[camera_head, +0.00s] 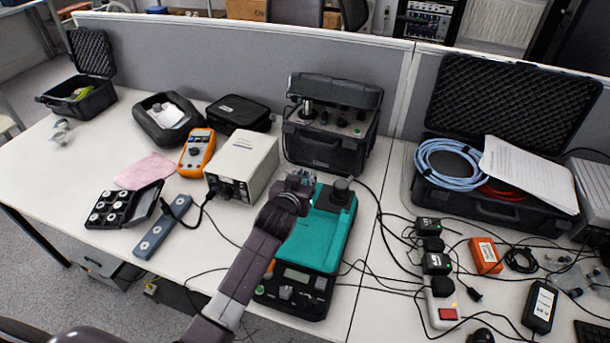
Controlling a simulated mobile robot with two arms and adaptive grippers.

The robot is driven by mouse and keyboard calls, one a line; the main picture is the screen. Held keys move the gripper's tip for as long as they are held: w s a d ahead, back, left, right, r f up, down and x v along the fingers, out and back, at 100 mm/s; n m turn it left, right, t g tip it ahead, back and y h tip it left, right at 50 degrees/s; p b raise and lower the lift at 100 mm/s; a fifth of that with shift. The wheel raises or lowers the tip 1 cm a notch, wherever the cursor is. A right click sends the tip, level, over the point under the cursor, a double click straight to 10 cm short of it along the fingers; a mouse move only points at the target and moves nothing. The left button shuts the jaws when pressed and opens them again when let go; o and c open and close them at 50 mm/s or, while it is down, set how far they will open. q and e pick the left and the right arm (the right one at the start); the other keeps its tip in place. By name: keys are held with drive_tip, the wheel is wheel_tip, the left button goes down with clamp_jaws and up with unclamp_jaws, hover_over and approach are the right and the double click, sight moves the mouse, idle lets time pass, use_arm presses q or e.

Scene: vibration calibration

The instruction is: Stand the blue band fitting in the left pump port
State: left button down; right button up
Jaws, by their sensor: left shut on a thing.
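My left gripper (299,180) reaches up from the bottom and is over the far left part of the teal-topped bench device (318,238). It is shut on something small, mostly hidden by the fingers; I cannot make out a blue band. The teal device has a dark round knob (341,188) at its far right. Behind it is an open black case instrument (325,148) with a silver post on its top panel. I cannot tell which one is the pump, and no port shows clearly. My right gripper is not in view.
Left of the arm are a cream box (242,165), an orange multimeter (197,153), a blue-grey bar (160,230) and a black tray (120,212) of round parts. Cables and adapters (436,263) crowd the right. The table's far left (40,170) is mostly clear.

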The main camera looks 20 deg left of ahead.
use_arm(q)
drive_tip(key=shift+f, duration=0.4)
drive_tip(key=shift+f, duration=0.2)
idle(0.4)
drive_tip(key=c, duration=1.7)
unclamp_jaws()
drive_tip(key=shift+o, duration=0.2)
drive_tip(key=shift+s, duration=0.1)
drive_tip(key=v, duration=1.1)
drive_tip(key=shift+s+r, duration=0.15)
drive_tip(key=shift+s, duration=0.25)
